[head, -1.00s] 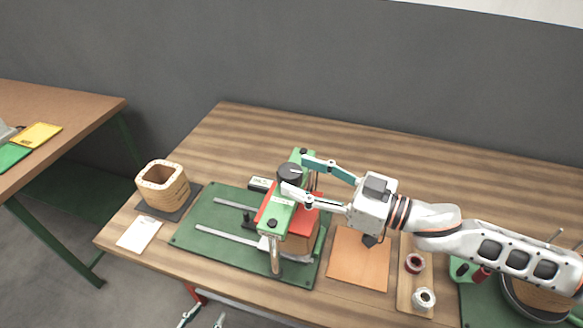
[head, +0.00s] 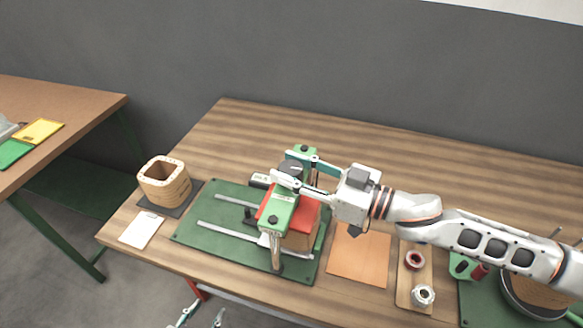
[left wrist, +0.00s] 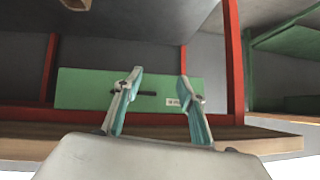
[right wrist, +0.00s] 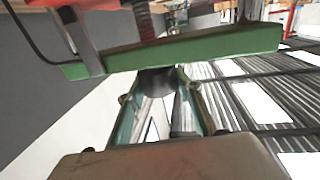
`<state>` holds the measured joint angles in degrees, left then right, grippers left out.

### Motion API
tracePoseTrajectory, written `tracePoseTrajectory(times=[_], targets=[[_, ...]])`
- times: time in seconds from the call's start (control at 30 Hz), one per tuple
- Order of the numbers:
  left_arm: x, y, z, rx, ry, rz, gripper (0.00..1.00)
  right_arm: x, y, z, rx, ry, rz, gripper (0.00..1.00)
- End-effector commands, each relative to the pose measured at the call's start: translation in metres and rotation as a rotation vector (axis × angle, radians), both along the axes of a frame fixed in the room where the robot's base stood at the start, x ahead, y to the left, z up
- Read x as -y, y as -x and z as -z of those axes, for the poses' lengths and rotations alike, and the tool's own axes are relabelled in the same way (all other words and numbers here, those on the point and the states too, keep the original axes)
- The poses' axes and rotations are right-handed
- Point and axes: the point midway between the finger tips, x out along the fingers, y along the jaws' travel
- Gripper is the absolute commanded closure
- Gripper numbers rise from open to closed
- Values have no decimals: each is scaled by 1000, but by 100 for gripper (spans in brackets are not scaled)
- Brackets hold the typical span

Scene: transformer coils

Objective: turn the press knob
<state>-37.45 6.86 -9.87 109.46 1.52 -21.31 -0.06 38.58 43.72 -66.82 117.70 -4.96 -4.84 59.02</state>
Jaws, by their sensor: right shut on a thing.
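The press (head: 300,217) is green and red and stands on a green base plate on the table. Its dark round knob (head: 292,168) is at the top rear of the press. My right gripper (head: 281,165) reaches in from the right, one finger on each side of the knob, and is shut on it. In the right wrist view the dark knob (right wrist: 157,78) sits between the fingertips, partly hidden by them, beside a green bar of the press. My left gripper (head: 203,316) is low in front of the table, empty. The left wrist view shows its fingers (left wrist: 158,82) apart.
A wooden coil form (head: 165,184) and a white card (head: 141,230) stand left of the press. An orange sheet (head: 358,262) and a wooden tray (head: 414,268) with small parts lie right. A green panel (left wrist: 75,88) and red frame are before my left gripper.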

Motion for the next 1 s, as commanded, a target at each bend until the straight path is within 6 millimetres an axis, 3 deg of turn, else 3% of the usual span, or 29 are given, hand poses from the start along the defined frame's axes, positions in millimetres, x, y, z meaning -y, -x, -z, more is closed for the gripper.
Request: tracePoseTrajectory(times=[0.27, 0.63, 1.0], targets=[[0, 0, 0, 0, 0, 0, 60, 1, -2, -1, 2, 2, -85, 87], [2, -1, 4, 4, 4, 1, 60, 1, -4, 0, 6, 7, -370, 87], [26, -14, 10, 69, 38, 44, 60, -1, -4, 7, 3, 4, -708, 87]])
